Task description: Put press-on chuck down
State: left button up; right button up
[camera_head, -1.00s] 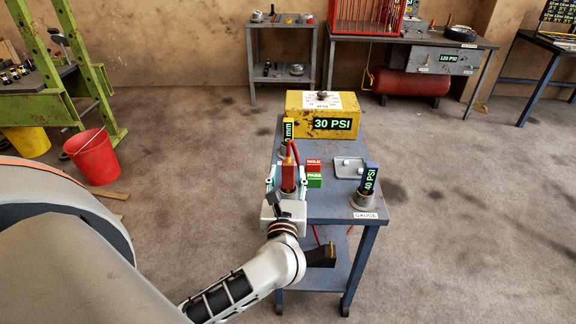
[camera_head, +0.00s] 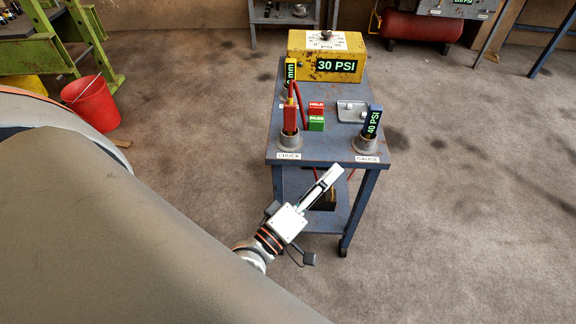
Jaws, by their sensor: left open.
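The press-on chuck (camera_head: 290,119), red with a yellow top and a red hose, stands upright in the grey round holder (camera_head: 289,141) above the CHUCK label at the cart's front left. My left gripper (camera_head: 332,176) is in front of the cart (camera_head: 325,156), nearer to me and below the tabletop in the picture. It is open and empty, apart from the chuck, and seen side-on. My right gripper is not in view.
A 40 PSI gauge (camera_head: 372,123) stands in a holder at the cart's front right. HOLD and PASS blocks (camera_head: 316,116), a grey tray (camera_head: 352,112) and a yellow 30 PSI box (camera_head: 326,58) sit behind. A red bucket (camera_head: 91,103) stands left. Floor at right is clear.

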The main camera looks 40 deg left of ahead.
pick_arm(q)
jog(key=s+a+f+m+g+p, duration=0.1)
jog(key=s+f+m+g, duration=0.3)
jog(key=f, duration=0.7)
jog(key=s+a+f+m+g+p, duration=0.1)
jog(key=s+f+m+g, duration=0.4)
jog(key=f+m, duration=0.7)
jog(key=s, duration=0.2)
jog(key=shift+s+a+y, duration=0.15)
jog(key=shift+s+y, duration=0.15)
jog(key=shift+s, duration=0.1)
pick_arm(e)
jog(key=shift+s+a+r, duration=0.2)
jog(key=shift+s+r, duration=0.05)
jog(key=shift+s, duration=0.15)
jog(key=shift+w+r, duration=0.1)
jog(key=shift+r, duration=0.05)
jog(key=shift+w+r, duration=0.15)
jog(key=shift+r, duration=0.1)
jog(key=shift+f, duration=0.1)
